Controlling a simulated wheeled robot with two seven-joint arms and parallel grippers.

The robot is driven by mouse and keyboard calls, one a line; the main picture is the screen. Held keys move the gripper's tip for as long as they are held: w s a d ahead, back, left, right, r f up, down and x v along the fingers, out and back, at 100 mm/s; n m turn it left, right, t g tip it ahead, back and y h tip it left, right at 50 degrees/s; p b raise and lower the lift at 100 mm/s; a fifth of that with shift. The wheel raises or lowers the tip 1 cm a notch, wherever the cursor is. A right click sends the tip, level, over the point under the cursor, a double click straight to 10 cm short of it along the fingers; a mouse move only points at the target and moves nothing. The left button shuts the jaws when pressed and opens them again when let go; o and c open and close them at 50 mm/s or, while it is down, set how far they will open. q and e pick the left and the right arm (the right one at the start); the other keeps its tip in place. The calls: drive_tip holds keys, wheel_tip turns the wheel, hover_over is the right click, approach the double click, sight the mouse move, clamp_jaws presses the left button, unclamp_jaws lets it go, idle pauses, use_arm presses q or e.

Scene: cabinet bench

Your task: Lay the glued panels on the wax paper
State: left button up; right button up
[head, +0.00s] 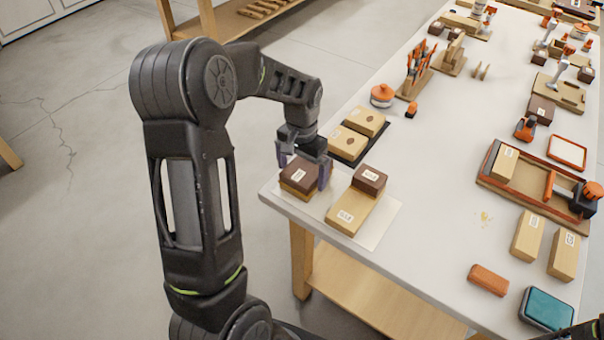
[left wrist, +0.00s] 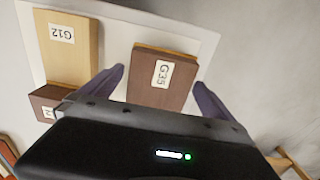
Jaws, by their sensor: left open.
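A white sheet, the wax paper (head: 382,222), lies on the near-left corner of the bench. On it sits a dark brown panel labelled G35 (head: 299,169) with a lighter wood layer beneath; it also shows in the left wrist view (left wrist: 163,78). Beside it lies a light wood panel labelled G12 (head: 347,215), with a dark brown block (head: 369,180) at its far end. My left gripper (head: 304,168) is open, its fingers on either side of the G35 panel; in the left wrist view gaps show beside the panel. My right gripper is not in view.
A dark mat (head: 371,146) with two light blocks (head: 349,141) lies just behind. To the right are a clamping tray (head: 492,182), loose light blocks (head: 528,236), an orange-brown block (head: 488,279) and a teal-topped box (head: 547,309). The bench middle is mostly clear.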

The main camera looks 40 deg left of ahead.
use_arm(q)
wheel_tip(320, 180, up, 10)
drive_tip(key=shift+r, duration=0.2)
idle(0.9)
